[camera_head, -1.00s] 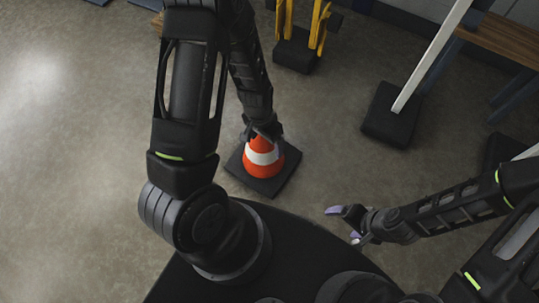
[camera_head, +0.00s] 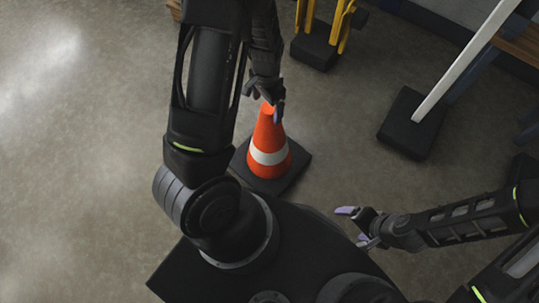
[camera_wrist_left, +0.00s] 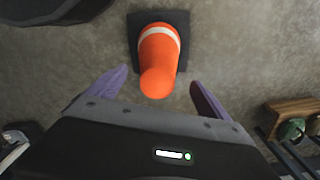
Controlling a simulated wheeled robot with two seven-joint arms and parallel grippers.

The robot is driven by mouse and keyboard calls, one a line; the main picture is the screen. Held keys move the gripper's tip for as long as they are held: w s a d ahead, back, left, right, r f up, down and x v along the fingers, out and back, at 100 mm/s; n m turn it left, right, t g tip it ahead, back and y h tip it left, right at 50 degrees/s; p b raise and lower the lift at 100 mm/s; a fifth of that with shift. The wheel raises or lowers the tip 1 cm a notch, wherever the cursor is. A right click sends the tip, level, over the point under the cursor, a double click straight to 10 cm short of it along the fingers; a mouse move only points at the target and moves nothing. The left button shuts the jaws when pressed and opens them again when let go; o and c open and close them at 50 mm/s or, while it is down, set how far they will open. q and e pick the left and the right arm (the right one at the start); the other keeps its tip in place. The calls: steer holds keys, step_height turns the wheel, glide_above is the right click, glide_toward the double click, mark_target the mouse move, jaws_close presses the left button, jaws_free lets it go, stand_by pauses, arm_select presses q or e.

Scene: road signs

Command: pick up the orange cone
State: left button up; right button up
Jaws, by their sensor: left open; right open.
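The orange cone (camera_head: 268,150) with a white band stands upright on its black square base (camera_head: 298,172) on the floor, in front of my body. My left gripper (camera_head: 267,101) is open at the cone's tip in the head view. In the left wrist view, the cone (camera_wrist_left: 157,64) points its tip toward the camera, between and a little beyond the two purple fingers of the left gripper (camera_wrist_left: 160,88). There are gaps on both sides of the tip. My right gripper (camera_head: 354,226) is open and empty, to the right of the cone and well apart from it.
A yellow stand (camera_head: 322,42) on a black base is behind the cone. A white pole (camera_head: 466,62) on a black base (camera_head: 405,124) stands to the right. A wooden bench (camera_head: 521,46) is at the far right. The floor left of the cone is clear.

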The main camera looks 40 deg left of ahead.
arm_select(q)
steer(key=shift+f, duration=0.3)
steer(key=f+b, duration=0.1)
steer(key=f, duration=0.1)
steer(key=f+b, duration=0.1)
steer(key=f, duration=0.2)
steer(key=shift+w+d+f, duration=0.15)
steer(key=shift+d, duration=0.05)
stand_by(0.4)
jaws_close()
stand_by(0.9)
